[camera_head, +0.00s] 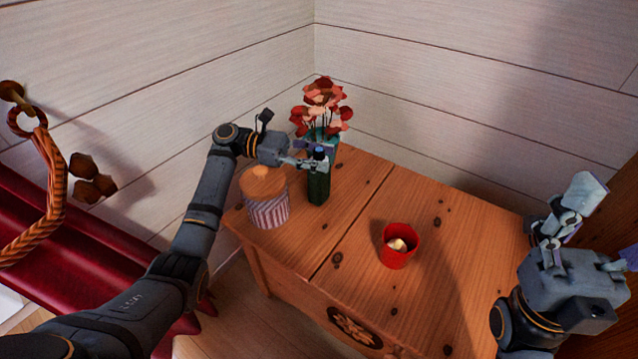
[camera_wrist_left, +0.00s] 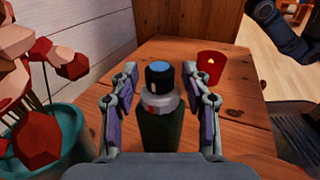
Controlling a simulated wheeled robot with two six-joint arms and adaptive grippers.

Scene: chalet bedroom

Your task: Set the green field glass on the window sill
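The green field glass (camera_head: 318,185) stands upright on the wooden table, a dark green cylinder with a grey ring and a black, blue-topped end. It also shows in the left wrist view (camera_wrist_left: 160,125). My left gripper (camera_head: 305,163) is at its upper part. In the left wrist view the two fingers (camera_wrist_left: 160,72) stand on either side of it, with narrow gaps visible, so the gripper looks open around it. My right gripper (camera_head: 568,215) is raised at the right edge, away from the field glass; its opening is unclear. No window sill is in view.
A striped jar with a wooden lid (camera_head: 268,207) stands left of the field glass. A teal pot of red flowers (camera_head: 322,105) is close behind it. A red candle cup (camera_head: 398,246) stands on the table's (camera_head: 425,205) right half, with bare wood around it. Plank walls border the back.

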